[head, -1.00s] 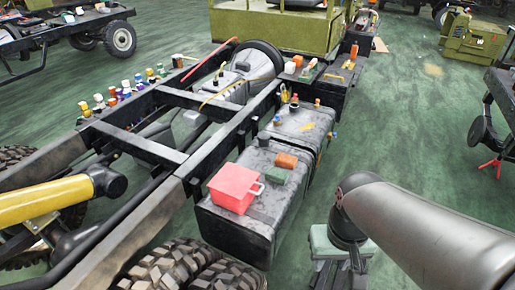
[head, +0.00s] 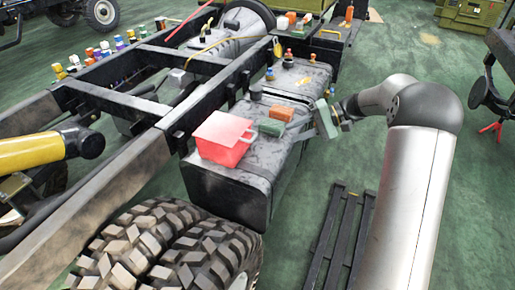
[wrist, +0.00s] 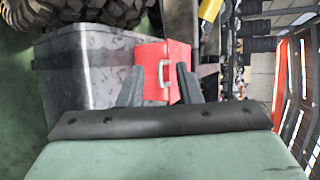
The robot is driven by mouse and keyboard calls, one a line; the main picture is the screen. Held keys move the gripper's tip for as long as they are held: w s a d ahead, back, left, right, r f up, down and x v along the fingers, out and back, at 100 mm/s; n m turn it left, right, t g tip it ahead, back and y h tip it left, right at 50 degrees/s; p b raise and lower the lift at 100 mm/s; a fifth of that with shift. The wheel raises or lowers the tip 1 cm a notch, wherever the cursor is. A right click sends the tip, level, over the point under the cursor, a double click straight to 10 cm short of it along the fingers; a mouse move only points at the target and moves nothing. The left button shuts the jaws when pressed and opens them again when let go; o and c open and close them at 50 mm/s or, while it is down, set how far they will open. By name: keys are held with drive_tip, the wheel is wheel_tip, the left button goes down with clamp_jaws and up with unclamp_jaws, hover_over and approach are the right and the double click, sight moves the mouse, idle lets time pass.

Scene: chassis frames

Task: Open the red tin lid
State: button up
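The red tin (head: 222,142) stands on top of the dark fuel tank, near its front end. Its lid (head: 224,128) looks shut, and a pale handle (head: 250,134) is on its right side. In the wrist view the tin (wrist: 150,60) shows beyond my fingers, with the handle (wrist: 164,74) facing me between them.
The chassis rail (head: 140,165) runs along the left. Large tyres (head: 165,250) stand in front.

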sight(254, 138)
drive_tip(key=w+d+f+t+y+b, duration=0.1)
drive_tip(key=w+d+f+y+b, duration=0.1)
drive_tip(key=w+d+f+y, duration=0.25)
drive_tip(key=shift+h, duration=0.65)
drive_tip(key=a+f, duration=0.1)
drive_tip(key=a, duration=0.5)
drive_tip(key=w+a+f+b, duration=0.1)
drive_tip(key=a, duration=0.4)
drive_tip(key=a+f, duration=0.1)
drive_tip(key=a, duration=0.5)
drive_tip(key=shift+w+a+f, duration=0.2)
drive_tip(key=shift+a+f, duration=0.15)
drive_tip(key=shift+f, duration=0.05)
clamp_jaws()
